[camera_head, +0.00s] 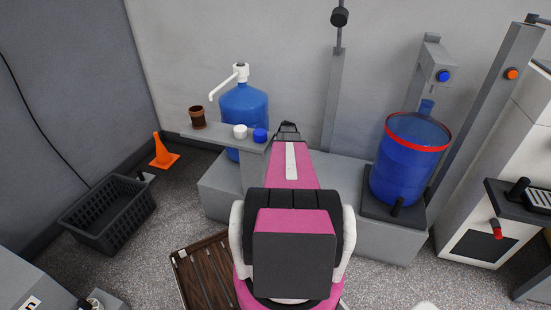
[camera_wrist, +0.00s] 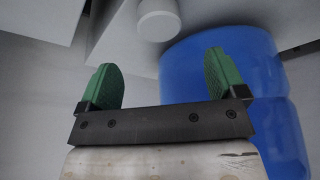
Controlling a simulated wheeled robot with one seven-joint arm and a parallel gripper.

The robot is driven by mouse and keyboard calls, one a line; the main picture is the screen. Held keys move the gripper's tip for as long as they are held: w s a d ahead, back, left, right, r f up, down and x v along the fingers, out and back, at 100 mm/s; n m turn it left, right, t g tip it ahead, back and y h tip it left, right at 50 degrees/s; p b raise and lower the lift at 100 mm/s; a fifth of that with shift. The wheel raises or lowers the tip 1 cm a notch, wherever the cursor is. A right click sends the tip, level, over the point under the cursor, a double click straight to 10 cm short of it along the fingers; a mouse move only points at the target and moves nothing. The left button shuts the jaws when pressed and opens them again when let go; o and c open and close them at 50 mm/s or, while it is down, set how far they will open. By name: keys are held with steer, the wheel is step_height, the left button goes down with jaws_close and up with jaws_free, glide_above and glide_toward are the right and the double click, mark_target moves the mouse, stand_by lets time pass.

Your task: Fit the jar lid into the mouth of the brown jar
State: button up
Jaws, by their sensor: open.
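The brown jar (camera_head: 197,118) stands upright at the left end of a narrow grey shelf (camera_head: 222,133), with a dark top. On the same shelf, to its right, are a small white cylinder (camera_head: 240,131) and a small blue cylinder (camera_head: 260,135). I cannot tell whether either is the jar lid. My gripper (camera_head: 288,127) is right of the blue cylinder in the head view, mostly hidden by my arm. In the wrist view my gripper (camera_wrist: 165,82) has its green fingers apart with nothing between them. A white round piece (camera_wrist: 158,20) shows beyond the fingertips.
A large blue bottle (camera_head: 245,103) with a white pump stands behind the shelf; a big blue surface (camera_wrist: 222,65) fills the wrist view's right. A red-banded blue container (camera_head: 405,160) stands right. A black crate (camera_head: 108,213) and orange cone (camera_head: 162,152) are on the floor left.

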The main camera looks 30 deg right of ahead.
steer(key=x, duration=0.9)
steer(key=shift+s+f, duration=0.15)
steer(key=shift+f, duration=0.05)
steer(key=c, duration=1)
